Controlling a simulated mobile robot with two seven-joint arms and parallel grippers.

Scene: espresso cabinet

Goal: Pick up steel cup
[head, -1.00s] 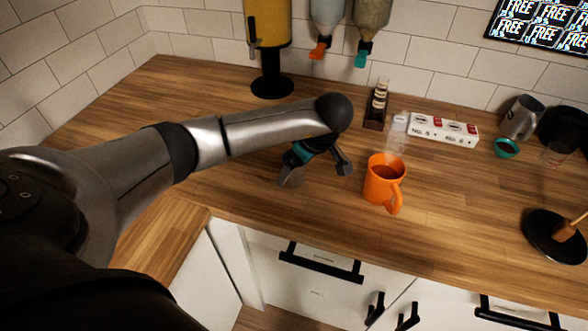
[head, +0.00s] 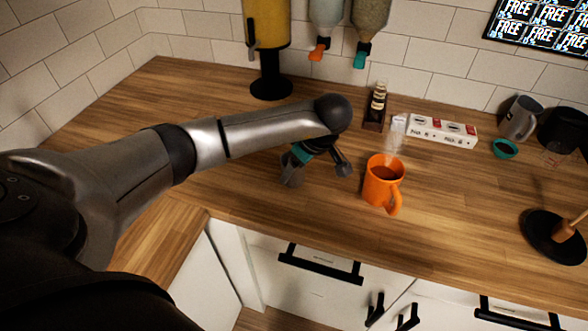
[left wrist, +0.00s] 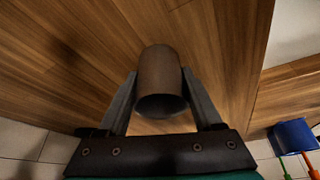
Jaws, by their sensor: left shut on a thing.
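In the left wrist view a dull brown-grey cylinder with a dark open end, which looks like the steel cup (left wrist: 160,78), sits between the two fingers of my left gripper (left wrist: 160,92). The gripper is shut on it. My right gripper is not in view.
An orange mug (head: 383,180) stands close to the right of my left gripper. Behind it are a small dark bottle (head: 376,104) and a white box (head: 441,131). The counter's left part is clear.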

